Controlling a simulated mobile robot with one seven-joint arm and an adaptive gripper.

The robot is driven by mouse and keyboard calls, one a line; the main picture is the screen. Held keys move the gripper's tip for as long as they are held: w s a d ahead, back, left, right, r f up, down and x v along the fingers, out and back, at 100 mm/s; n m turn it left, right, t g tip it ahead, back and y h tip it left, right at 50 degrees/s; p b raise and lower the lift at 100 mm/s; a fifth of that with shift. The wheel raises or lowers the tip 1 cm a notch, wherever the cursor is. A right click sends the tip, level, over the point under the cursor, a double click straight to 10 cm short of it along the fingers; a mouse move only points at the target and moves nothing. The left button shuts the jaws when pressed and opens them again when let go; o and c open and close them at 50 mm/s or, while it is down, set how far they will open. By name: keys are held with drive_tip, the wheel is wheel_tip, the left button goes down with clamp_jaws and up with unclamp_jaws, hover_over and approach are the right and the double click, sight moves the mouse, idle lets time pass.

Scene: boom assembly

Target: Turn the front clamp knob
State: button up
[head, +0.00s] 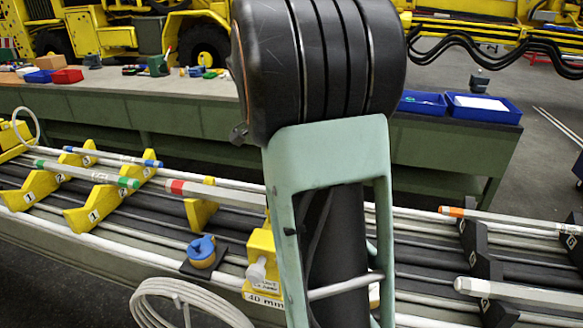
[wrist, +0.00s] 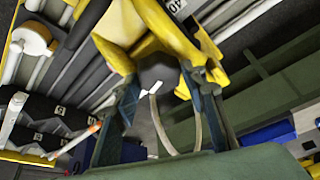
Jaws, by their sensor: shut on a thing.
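In the wrist view, a dark grey round knob (wrist: 157,70) with a white mark sits against a yellow clamp body (wrist: 118,32). My gripper (wrist: 163,80) has one finger on each side of this knob and is shut on it. The knob's turn angle is hard to read. In the head view, a yellow clamp block (head: 262,243) with a pale knob (head: 257,271) and a "40 mm" label (head: 264,299) shows beside my arm. My arm hides the gripper and the held knob there.
Pale tubes with coloured bands (head: 220,192) lie in yellow numbered supports (head: 97,203). A blue-capped part (head: 202,248) sits left of the clamp. Black supports (head: 480,252) stand at right. A coiled hose (head: 185,298) is in front. A bench with blue trays (head: 484,107) runs behind.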

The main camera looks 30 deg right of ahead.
drive_tip(key=shift+w+m+g, duration=0.1)
drive_tip(key=shift+m+g, duration=0.2)
drive_tip(key=shift+m, duration=0.5)
drive_tip(key=o, duration=1.2)
drive_tip(key=shift+c, duration=0.2)
drive_tip(key=v, duration=1.2)
drive_tip(key=shift+w+a, duration=0.1)
